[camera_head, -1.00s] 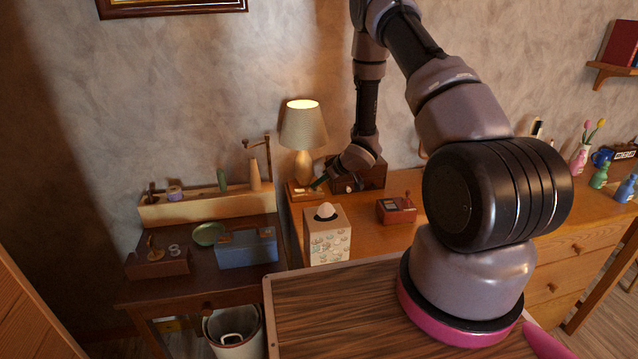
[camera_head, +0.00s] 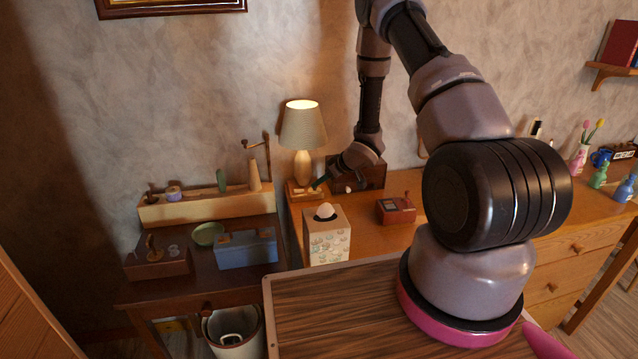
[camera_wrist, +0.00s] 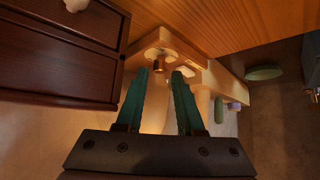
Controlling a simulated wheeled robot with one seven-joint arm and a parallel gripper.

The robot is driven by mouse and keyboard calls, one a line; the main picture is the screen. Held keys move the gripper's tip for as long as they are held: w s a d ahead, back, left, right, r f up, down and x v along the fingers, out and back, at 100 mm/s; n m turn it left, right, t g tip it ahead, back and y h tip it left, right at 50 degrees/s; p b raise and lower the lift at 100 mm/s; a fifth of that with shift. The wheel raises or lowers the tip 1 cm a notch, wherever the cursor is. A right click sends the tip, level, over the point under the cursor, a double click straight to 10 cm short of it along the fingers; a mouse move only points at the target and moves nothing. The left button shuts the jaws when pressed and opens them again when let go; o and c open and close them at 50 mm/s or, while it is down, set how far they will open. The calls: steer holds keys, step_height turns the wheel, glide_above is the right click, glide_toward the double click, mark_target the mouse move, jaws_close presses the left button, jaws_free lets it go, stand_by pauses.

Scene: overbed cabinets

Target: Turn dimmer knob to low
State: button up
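The lit table lamp (camera_head: 303,128) stands on a light wooden base (camera_head: 299,194) at the left end of the wooden dresser. In the wrist view the base (camera_wrist: 205,74) carries a small brass knob (camera_wrist: 158,66), which I take to be the dimmer knob. My gripper (camera_wrist: 161,76) has two green fingers, apart, with a visible gap between them. The knob shows by the fingertips, nearer the left finger; I cannot tell whether they touch it. In the head view my gripper (camera_head: 318,183) is small beside the lamp base, and the knob is hidden.
A dark drawer box (camera_head: 369,175) stands right beside my gripper and fills the left of the wrist view (camera_wrist: 58,55). A tissue box (camera_head: 327,238) and a red-brown box (camera_head: 396,212) stand in front. A long wooden rack (camera_head: 205,207) is to the left.

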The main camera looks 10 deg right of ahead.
steer(key=v, duration=0.9)
steer(key=shift+s+r, duration=0.2)
steer(key=shift+d, duration=0.1)
steer(key=s+d+r+m+t+h, duration=0.1)
steer(key=d+r+m+h, duration=0.1)
steer(key=r, duration=0.6)
steer(key=s+d+r+m+h, duration=0.1)
steer(key=d+r+m+h, duration=0.15)
steer(key=r, duration=0.65)
steer(key=s+d+r+m+t+h, duration=0.1)
steer(key=s+d+r+m+h, duration=0.15)
steer(key=r, duration=0.55)
steer(key=s+a+r+m+y, duration=0.1)
steer(key=s+r, duration=0.3)
steer(key=s, duration=0.4)
steer(key=s+a+r+m+g+y, duration=0.1)
steer(key=s+a+r, duration=0.3)
steer(key=s, duration=0.4)
steer(key=s+a+r+m+y, duration=0.1)
steer(key=s+a+r+m, duration=0.2)
steer(key=s, duration=0.6)
step_height(320, 180, up, 3)
steer(key=shift+f+g, duration=0.15)
steer(key=shift+g, duration=0.25)
